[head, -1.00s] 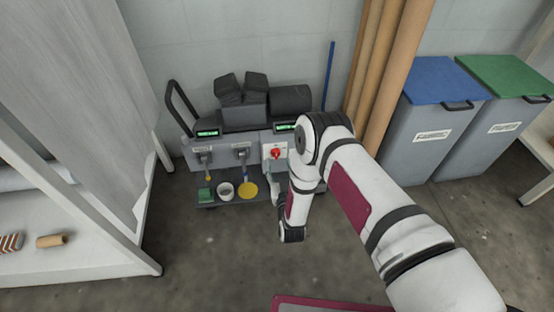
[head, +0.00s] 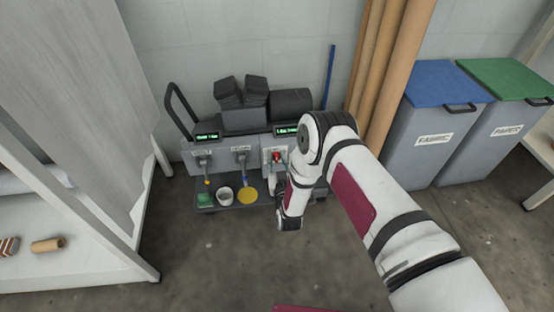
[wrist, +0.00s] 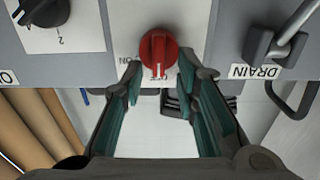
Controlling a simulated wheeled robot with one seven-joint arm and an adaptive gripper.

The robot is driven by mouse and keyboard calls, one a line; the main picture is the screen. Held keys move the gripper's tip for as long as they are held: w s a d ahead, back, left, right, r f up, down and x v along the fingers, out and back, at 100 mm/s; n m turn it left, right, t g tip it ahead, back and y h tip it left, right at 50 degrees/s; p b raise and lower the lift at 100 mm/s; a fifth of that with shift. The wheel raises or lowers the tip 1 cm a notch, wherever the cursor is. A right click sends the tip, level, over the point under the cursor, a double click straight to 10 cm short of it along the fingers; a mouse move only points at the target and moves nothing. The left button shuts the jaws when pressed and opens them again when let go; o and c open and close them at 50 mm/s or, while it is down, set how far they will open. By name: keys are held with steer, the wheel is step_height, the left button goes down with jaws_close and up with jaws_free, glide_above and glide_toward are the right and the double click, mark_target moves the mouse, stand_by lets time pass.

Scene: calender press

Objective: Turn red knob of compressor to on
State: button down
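The compressor (head: 235,155) is a grey wheeled unit against the back wall. Its red knob (head: 277,156) sits on the right part of the front panel, just left of my arm. In the wrist view the red knob (wrist: 159,53) is at top centre on a light plate, with ON lettering to its left and more lettering partly hidden behind it. A white mark on the knob points toward the gripper side. My gripper (wrist: 157,72) is open, its teal-padded fingers on either side of the knob's lower part. Whether the pads touch it I cannot tell.
A black knob (wrist: 43,12) and a DRAIN lever (wrist: 290,30) flank the red knob. A white cup (head: 225,192) and yellow disc (head: 247,193) sit on the lower shelf. Brown rolls (head: 380,60) and a blue-lidded bin (head: 430,120) stand to the right.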

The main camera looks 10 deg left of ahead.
steer(key=shift+d+m, duration=0.2)
steer(key=shift+m, duration=0.1)
steer(key=shift+w+d+f+m, duration=0.1)
steer(key=shift+d+m, duration=0.1)
steer(key=shift+m, duration=0.7)
steer(key=shift+w+d+f+m, duration=0.1)
steer(key=shift+d+f+m, duration=0.1)
steer(key=shift+m, duration=1.75)
steer(key=shift+s+d+f+m, duration=0.1)
steer(key=shift+d+f+m, duration=0.15)
steer(key=shift+m, duration=1.65)
steer(key=shift+w+d+f+m, duration=0.1)
steer(key=shift+d+f+m, duration=0.1)
steer(key=shift+m, duration=1.75)
steer(key=c, duration=1.2)
jaws_free()
steer(key=shift+a, duration=0.1)
